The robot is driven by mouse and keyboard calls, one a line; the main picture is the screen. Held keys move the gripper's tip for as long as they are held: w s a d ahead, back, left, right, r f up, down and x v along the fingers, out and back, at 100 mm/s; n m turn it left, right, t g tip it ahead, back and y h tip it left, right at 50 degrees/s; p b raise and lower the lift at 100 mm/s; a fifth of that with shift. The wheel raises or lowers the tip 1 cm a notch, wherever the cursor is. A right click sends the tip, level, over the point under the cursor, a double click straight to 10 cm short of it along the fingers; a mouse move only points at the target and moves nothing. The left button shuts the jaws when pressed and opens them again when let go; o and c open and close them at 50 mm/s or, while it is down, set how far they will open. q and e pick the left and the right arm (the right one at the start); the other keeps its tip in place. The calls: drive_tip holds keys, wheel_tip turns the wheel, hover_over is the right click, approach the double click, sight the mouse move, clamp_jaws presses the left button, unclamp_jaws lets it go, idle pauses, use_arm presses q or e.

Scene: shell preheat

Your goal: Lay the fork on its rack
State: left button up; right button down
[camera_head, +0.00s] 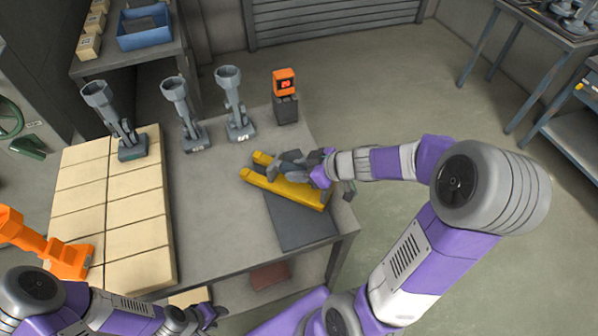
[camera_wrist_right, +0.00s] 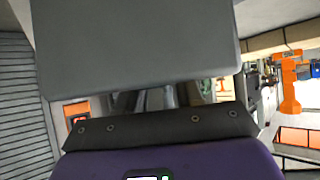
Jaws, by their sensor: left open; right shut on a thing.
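A yellow two-bar rack (camera_head: 285,194) lies at the right end of the table on a dark plate. My right gripper (camera_head: 309,166) is just over the yellow bars, shut on a grey thing that looks like the fork (camera_head: 287,165). Grey prongs reach left across the bars; I cannot tell whether they touch. In the right wrist view a broad grey plate (camera_wrist_right: 135,45) fills the top, and grey prong-like shapes show in the gap below it; the grip itself is hidden. My left gripper (camera_head: 207,313) is open and empty at the bottom, by the table's near edge.
Several grey funnel-topped stands, including one at the middle (camera_head: 184,115), line the table's back. An orange-topped device (camera_head: 286,95) stands behind the rack. Pale blocks (camera_head: 135,205) cover the table's left. An orange fixture (camera_head: 50,250) is at far left. The table's middle is clear.

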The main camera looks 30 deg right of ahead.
drive_tip(key=shift+f, duration=0.1)
drive_tip(key=c, duration=0.7)
unclamp_jaws()
drive_tip(key=shift+c, duration=0.2)
drive_tip(key=shift+s+d+r, duration=0.2)
drive_tip(key=shift+r, duration=0.2)
drive_tip(key=p+v, duration=0.2)
drive_tip(key=v, duration=0.7)
drive_tip(key=shift+s+d+r, duration=0.15)
drive_tip(key=shift+s+r, duration=0.05)
drive_tip(key=shift+s, duration=0.15)
drive_tip(key=shift+s+d+r, duration=0.3)
drive_tip(key=shift+s+r, duration=0.05)
drive_tip(key=shift+s, duration=0.2)
